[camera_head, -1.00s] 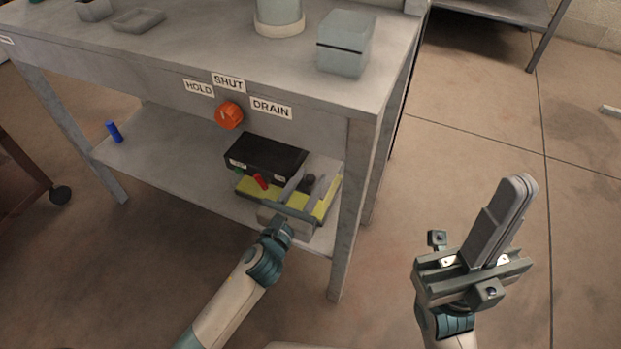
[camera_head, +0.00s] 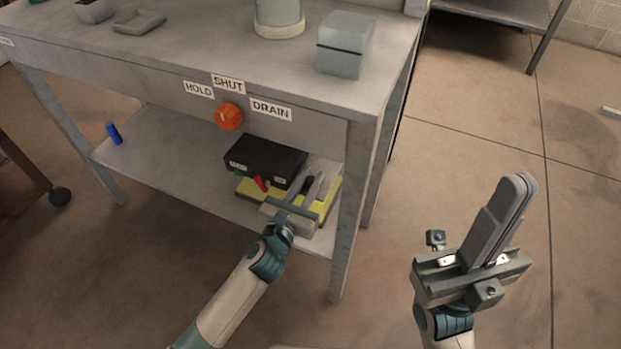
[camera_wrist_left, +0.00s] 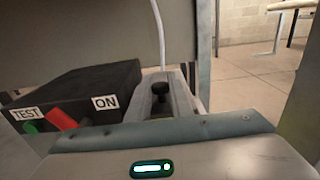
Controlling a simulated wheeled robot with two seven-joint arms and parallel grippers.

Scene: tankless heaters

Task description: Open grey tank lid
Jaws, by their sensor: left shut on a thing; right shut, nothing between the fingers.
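My left gripper (camera_head: 311,183) is under the tabletop at the lower shelf, its fingers shut on a small black knob (camera_wrist_left: 160,88) beside a black box. The knob's lower part is hidden by the gripper. A pale grey box (camera_head: 343,57) with a dark seam near its top stands on the tabletop's right corner. Its upper part sits level and looks shut. I cannot tell for sure whether it is the grey tank. My right gripper (camera_head: 513,195) is shut and empty, over the floor to the right of the bench, apart from everything.
The black box (camera_head: 265,158) with TEST and ON labels, a red lever (camera_head: 261,184) and a yellow base (camera_head: 327,199) stand on the shelf. An orange dial (camera_head: 229,117) with HOLD, SHUT and DRAIN labels is on the bench front. A bench leg (camera_head: 351,210) is right of my left gripper.

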